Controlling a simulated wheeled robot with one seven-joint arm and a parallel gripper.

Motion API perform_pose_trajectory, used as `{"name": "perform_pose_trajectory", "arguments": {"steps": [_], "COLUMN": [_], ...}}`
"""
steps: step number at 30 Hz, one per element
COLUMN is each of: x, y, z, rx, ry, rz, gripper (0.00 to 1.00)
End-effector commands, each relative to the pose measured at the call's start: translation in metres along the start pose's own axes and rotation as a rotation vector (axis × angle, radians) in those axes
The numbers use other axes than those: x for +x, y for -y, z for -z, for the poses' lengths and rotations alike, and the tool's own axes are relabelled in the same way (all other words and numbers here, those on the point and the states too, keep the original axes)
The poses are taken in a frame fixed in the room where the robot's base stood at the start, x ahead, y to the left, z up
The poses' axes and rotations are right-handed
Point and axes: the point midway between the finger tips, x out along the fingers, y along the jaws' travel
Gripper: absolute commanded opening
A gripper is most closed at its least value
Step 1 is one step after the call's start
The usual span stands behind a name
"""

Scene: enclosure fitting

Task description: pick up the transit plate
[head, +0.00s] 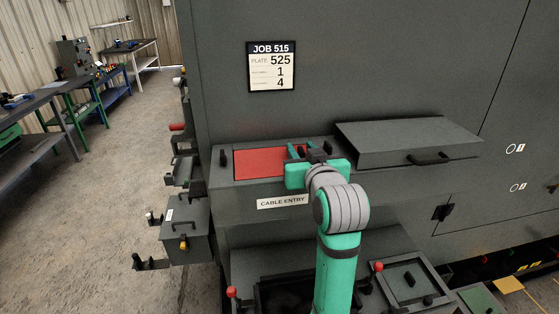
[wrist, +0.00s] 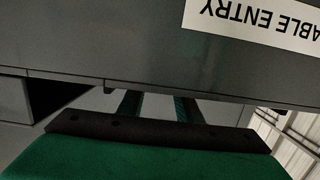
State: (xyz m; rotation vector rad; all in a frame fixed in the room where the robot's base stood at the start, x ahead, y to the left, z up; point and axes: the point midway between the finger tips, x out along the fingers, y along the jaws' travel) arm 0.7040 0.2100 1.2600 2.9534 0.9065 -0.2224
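A red plate (head: 259,163), which I take to be the transit plate, lies in the top of the cable entry ledge (head: 228,190) on the grey enclosure. My gripper (head: 297,152) is at the right end of the red plate, over the ledge. In the wrist view its two green fingers (wrist: 158,106) stand apart with a gap between them. Their tips are hidden behind the ledge edge, so I cannot tell whether they grip anything. The gripper body and my arm cover part of the plate's right end.
A grey lidded box with a handle (head: 410,145) is right of the ledge. A job card (head: 271,66) is on the wall above. Below is a lower shelf with a framed panel (head: 408,282). The floor at left is clear.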

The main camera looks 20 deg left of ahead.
Motion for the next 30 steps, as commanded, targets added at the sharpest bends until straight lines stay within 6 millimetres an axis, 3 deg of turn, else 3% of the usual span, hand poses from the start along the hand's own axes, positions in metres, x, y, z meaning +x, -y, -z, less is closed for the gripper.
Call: {"name": "perform_pose_trajectory", "arguments": {"steps": [2,6,7,22,29,30], "x": [0.0,-0.001,-0.001,-0.002,-0.006,-0.015], "y": [0.0,-0.001,-0.001,-0.001,-0.001,0.001], "z": [0.0,0.0,0.0,0.006,0.035,0.042], "rx": [0.0,0.0,0.0,0.0,-0.003,-0.003], "ry": [0.0,0.0,0.0,-0.002,-0.005,-0.008], "rz": [0.0,-0.002,-0.002,-0.002,-0.002,-0.002], "gripper": [0.31,0.03,0.0,0.0,0.0,0.0]}}
